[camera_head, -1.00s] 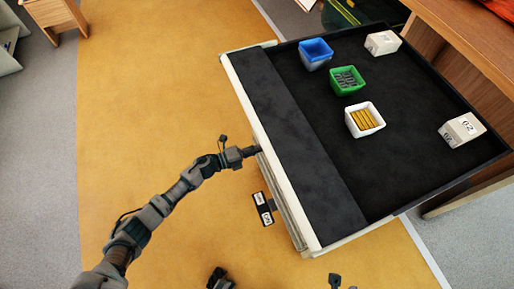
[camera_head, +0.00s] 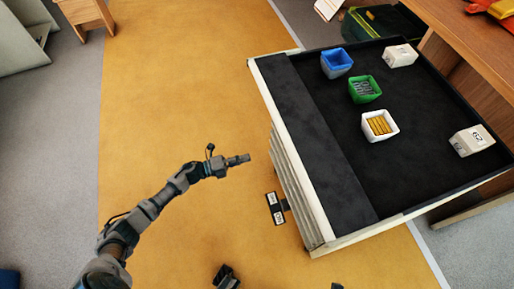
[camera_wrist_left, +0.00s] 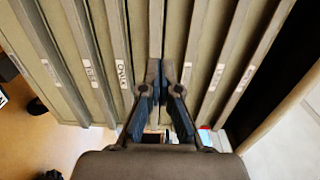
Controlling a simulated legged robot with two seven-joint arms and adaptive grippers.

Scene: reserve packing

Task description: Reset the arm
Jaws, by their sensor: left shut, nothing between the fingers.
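My left arm (camera_head: 150,207) reaches in from the lower left in the head view. Its left gripper (camera_head: 244,159) is over the orange floor, a short gap from the cabinet's drawer side. The gripper is shut and empty. In the left wrist view, its two dark fingers (camera_wrist_left: 161,88) point at the labelled drawer fronts (camera_wrist_left: 120,60).
The cabinet (camera_head: 300,185) has a black top. On it stand a blue bin (camera_head: 336,62), a green bin (camera_head: 365,89), a white bin with yellow pieces (camera_head: 380,125) and two white boxes (camera_head: 400,55), (camera_head: 471,140). Open floor lies left.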

